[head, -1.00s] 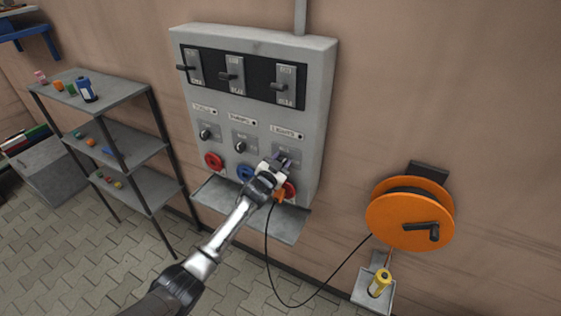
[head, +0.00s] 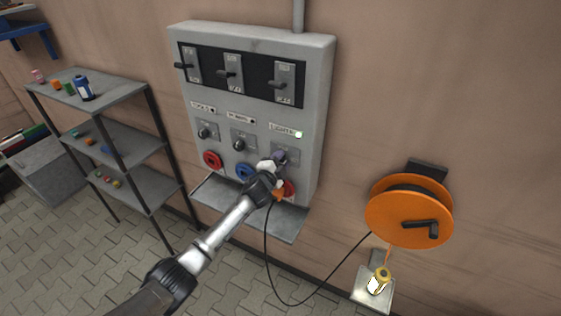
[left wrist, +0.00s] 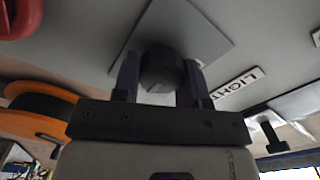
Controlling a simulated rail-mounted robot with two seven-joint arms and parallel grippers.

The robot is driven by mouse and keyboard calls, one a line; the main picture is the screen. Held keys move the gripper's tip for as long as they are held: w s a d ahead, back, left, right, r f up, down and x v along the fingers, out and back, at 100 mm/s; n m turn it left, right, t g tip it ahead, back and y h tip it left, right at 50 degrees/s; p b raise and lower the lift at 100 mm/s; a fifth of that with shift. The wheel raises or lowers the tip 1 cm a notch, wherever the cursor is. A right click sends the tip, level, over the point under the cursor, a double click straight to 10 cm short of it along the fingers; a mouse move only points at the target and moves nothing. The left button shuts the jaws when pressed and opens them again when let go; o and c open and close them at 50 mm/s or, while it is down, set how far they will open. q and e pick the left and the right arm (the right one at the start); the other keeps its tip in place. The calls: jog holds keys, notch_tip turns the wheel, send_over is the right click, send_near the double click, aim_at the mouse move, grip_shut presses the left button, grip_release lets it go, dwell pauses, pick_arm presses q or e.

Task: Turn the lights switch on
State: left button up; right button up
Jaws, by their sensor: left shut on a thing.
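The grey control panel (head: 250,112) hangs on the wall, with three labelled rotary switches in a row. The lights switch (left wrist: 160,72) is the right one, under the LIGHTS label (head: 282,129); its dark knob shows in the left wrist view and is mostly hidden by my gripper in the head view. My left gripper (head: 279,157) is shut on this knob, one finger on each side. The lamp (head: 377,284) at the lower right is lit. My right gripper is not in view.
Large levers (head: 231,74) sit above the switches. Red and blue sockets (head: 244,172) are below, over a grey ledge (head: 215,196). A black cable (head: 270,258) hangs down toward the orange reel (head: 405,215). A shelf (head: 120,143) stands left.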

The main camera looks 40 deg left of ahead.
pick_arm(q)
jog(key=shift+m, duration=0.3)
dwell(0.4)
jog(key=o, duration=0.9)
jog(key=s+d, duration=0.1)
jog(key=s, duration=0.8)
jog(key=s+d, duration=0.1)
jog(key=s, duration=0.3)
jog(key=shift+s+d, duration=0.3)
